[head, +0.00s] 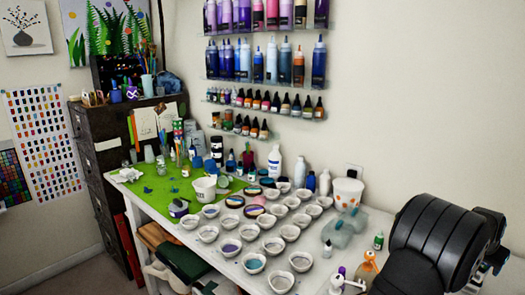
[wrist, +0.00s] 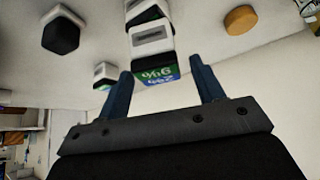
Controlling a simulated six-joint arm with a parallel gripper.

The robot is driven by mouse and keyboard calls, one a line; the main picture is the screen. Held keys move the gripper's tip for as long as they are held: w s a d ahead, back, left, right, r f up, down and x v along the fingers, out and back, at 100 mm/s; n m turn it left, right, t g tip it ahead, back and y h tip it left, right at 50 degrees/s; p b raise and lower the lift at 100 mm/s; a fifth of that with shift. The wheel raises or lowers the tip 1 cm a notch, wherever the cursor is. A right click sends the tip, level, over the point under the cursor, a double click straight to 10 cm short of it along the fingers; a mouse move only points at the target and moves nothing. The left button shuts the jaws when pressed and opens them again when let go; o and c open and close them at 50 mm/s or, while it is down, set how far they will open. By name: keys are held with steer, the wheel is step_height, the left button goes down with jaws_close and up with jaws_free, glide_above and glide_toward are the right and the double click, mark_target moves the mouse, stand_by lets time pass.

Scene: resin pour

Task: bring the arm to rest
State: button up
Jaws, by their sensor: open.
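My arm (head: 430,240) reaches in from the lower right in the head view, over the right end of the white table; the fingers cannot be made out there. In the wrist view my gripper (wrist: 160,68) is open, with its two blue fingers apart. A white bottle with a green label (wrist: 154,72) shows in the gap between the fingertips, seemingly beyond them; the fingers do not appear to grip it.
The white table (head: 375,222) holds many white cups (head: 273,246), a green mat (head: 155,193) and a white bucket (head: 347,192). Small bottles (head: 378,240) stand close to my arm. Shelves of bottles (head: 265,80) line the wall. Air above the table is clear.

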steer(key=shift+a+f, duration=0.15)
steer(key=shift+f, duration=0.15)
steer(key=v, duration=1.1)
steer(key=x, duration=1.2)
steer(key=shift+s+f, duration=0.1)
steer(key=shift+f, duration=0.1)
steer(key=r, duration=0.5)
steer(key=shift+s+r, duration=0.15)
steer(key=shift+s, duration=0.25)
steer(key=s+r, duration=0.6)
steer(key=s, duration=0.4)
steer(key=w+d+f+n+t, duration=0.1)
steer(key=w+d+f, duration=0.15)
steer(key=d, duration=0.35)
steer(key=w+d+f+n, duration=0.1)
steer(key=d+f, duration=0.2)
steer(key=d, duration=0.3)
steer(key=w+f, duration=0.3)
steer(key=w, duration=0.3)
steer(key=shift+w+d+f+y, duration=0.2)
steer(key=shift+w+f+y, duration=0.1)
steer(key=shift+f, duration=0.05)
